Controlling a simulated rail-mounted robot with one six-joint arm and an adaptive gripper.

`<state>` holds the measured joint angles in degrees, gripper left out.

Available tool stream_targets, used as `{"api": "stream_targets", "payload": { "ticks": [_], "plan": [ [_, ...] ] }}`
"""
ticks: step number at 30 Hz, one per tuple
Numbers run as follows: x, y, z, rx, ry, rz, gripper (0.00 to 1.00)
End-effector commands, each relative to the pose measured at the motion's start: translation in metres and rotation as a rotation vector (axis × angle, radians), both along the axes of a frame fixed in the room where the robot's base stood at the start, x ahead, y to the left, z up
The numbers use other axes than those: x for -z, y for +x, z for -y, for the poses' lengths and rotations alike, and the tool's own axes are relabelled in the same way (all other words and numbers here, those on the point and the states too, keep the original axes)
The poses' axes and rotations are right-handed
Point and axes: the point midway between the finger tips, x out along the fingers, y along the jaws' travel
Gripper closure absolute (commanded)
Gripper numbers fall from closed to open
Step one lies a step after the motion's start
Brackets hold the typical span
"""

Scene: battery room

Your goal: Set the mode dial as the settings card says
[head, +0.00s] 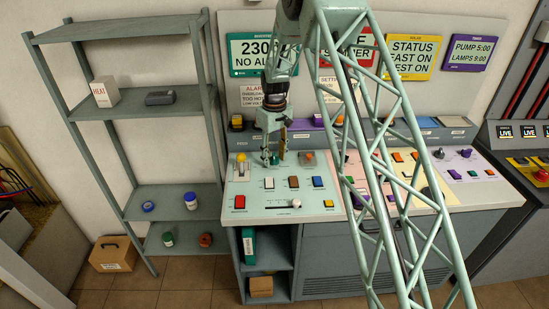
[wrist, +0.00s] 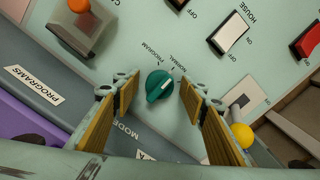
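The mode dial (wrist: 159,86) is a round teal knob on the pale green panel, with a light pointer line. The words PROGRAM and NORMAL are printed beside it. In the wrist view it sits between the two fingers of my gripper (wrist: 155,108), which is open, with a gap on each side. In the head view my gripper (head: 274,157) points down at the left part of the console, over the dial. The settings card (head: 328,88) on the wall is mostly hidden behind my arm, and its text cannot be read.
An orange-topped control (wrist: 80,8), a white rocker switch (wrist: 230,33), a red switch (wrist: 308,40) and a yellow-knobbed lever (wrist: 242,134) surround the dial. A grey shelf unit (head: 170,103) stands left of the console. Signs hang on the wall behind.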

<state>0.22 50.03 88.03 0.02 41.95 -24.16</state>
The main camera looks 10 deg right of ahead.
Motion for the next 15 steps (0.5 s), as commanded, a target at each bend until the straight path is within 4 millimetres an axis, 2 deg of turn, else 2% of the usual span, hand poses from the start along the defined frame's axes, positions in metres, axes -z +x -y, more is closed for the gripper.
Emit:
{"api": "stream_targets", "payload": {
  "ticks": [5,12,15],
  "plan": [
    [-0.0003,0.0,0.0,0.0,0.0,0.0,0.62],
    [-0.0003,0.0,0.0,0.0,0.0,0.0,0.83],
    [-0.0004,0.0,0.0,0.0,0.0,0.0,0.85]
  ]
}}
